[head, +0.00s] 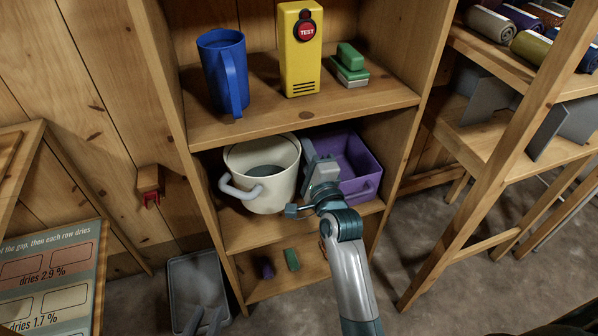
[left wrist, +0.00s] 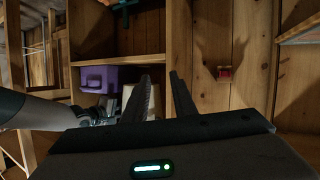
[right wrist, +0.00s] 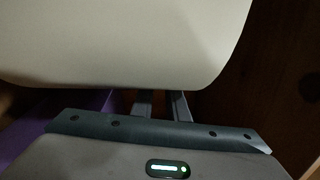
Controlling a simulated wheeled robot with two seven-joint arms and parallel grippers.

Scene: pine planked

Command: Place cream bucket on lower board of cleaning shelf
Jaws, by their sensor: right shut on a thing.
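The cream bucket (head: 262,160) is upright in the lower bay of the cleaning shelf, left of a purple bin (head: 362,160). Its grey handle hangs on the left. It is over the lower board (head: 245,236); I cannot tell whether its base touches. My right gripper (head: 312,165) is shut on the bucket's right rim. The bucket's pale wall (right wrist: 120,40) fills the top of the right wrist view. My left gripper (left wrist: 162,95) is open and empty in the left wrist view, facing the shelf from a distance. Its fingers show low in the head view (head: 204,318).
The upper board holds a blue jug (head: 222,72), a yellow tester (head: 300,50) and a green brush (head: 349,66). Small purple and green items (head: 291,260) lie below the lower board. A wooden rack (head: 510,130) stands right.

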